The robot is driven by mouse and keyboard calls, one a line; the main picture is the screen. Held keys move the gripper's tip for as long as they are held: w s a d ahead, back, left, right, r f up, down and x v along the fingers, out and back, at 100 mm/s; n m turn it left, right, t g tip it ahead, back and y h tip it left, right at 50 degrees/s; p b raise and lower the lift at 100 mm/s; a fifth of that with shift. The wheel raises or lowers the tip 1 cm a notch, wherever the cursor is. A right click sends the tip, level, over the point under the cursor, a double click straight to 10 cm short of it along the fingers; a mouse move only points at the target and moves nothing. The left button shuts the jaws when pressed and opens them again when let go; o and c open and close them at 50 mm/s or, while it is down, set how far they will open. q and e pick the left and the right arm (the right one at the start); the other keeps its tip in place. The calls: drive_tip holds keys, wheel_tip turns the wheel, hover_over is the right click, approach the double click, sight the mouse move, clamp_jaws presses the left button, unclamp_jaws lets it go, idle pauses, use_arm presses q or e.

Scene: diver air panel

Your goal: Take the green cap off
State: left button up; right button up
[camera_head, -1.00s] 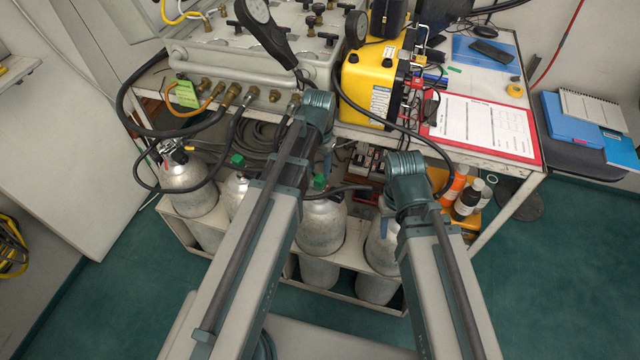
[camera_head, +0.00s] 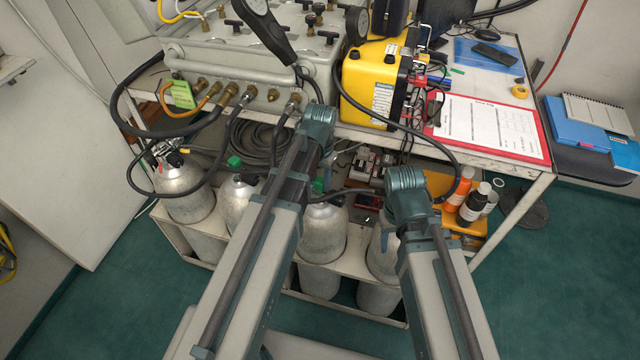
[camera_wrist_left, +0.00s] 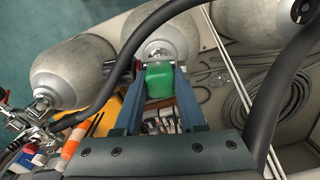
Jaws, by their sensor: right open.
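In the left wrist view a green cap (camera_wrist_left: 159,84) sits on top of a silver cylinder (camera_wrist_left: 165,38). The two blue fingers of my left gripper (camera_wrist_left: 160,92) are on either side of it, seemingly touching, with no clear gap. In the head view green caps show on two cylinders, one left of my left arm (camera_head: 235,162) and one beside it (camera_head: 318,186). My left gripper is mostly hidden there behind its own arm. My right gripper (camera_head: 384,238) is open, mostly hidden behind its arm near the right-hand cylinder (camera_head: 378,268).
Silver cylinders stand in a white rack (camera_head: 345,303) under the bench. Black hoses (camera_head: 165,188) loop around their tops. A yellow case (camera_head: 372,85) and a red clipboard (camera_head: 490,125) lie on the bench above. Bottles (camera_head: 468,200) stand at right.

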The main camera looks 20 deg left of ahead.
sight(321, 181)
use_arm(q)
clamp_jaws()
wheel_tip(321, 181, up, 4)
drive_tip(key=p, duration=0.3)
drive_tip(key=shift+f, duration=0.25)
drive_tip(key=shift+s+d+r+p, duration=0.2)
drive_tip(key=shift+r+p, duration=0.15)
drive_tip(key=shift+p, duration=0.2)
drive_tip(key=s+d, duration=1)
drive_tip(key=s, duration=0.1)
drive_tip(key=shift+s+d+r+p, duration=0.2)
drive_tip(key=shift+d+r+p, duration=0.05)
drive_tip(key=shift+r+p, duration=0.15)
